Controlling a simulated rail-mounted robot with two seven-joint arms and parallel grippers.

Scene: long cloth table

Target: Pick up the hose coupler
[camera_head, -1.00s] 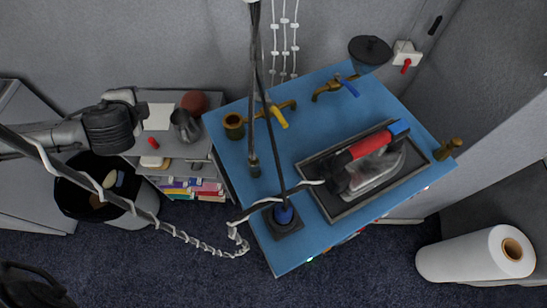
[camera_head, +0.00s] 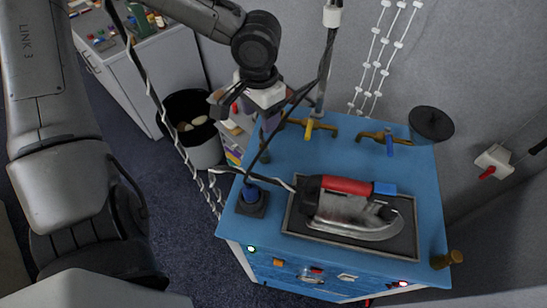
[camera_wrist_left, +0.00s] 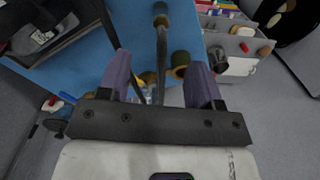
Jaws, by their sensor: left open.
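A short hollow brass cylinder, which looks like the hose coupler (camera_wrist_left: 180,63), stands on the blue tabletop in the left wrist view. It lies just beyond the fingertips, close to the right-hand finger. In the head view it seems hidden behind my gripper. My left gripper (camera_head: 268,122) is open above the left back part of the blue table. Its two purple fingers (camera_wrist_left: 158,65) straddle a view of a dark upright pole and a yellow-handled tap. Nothing is held between them. My right gripper is in neither view.
The blue table (camera_head: 335,150) holds an iron (camera_head: 350,210) on a dark tray, brass taps (camera_head: 383,138) at the back and a blue-based cord stand (camera_head: 250,198). A cord hangs nearby. A black bin (camera_head: 190,120) stands left. A brass fitting (camera_head: 447,259) sits at the right edge.

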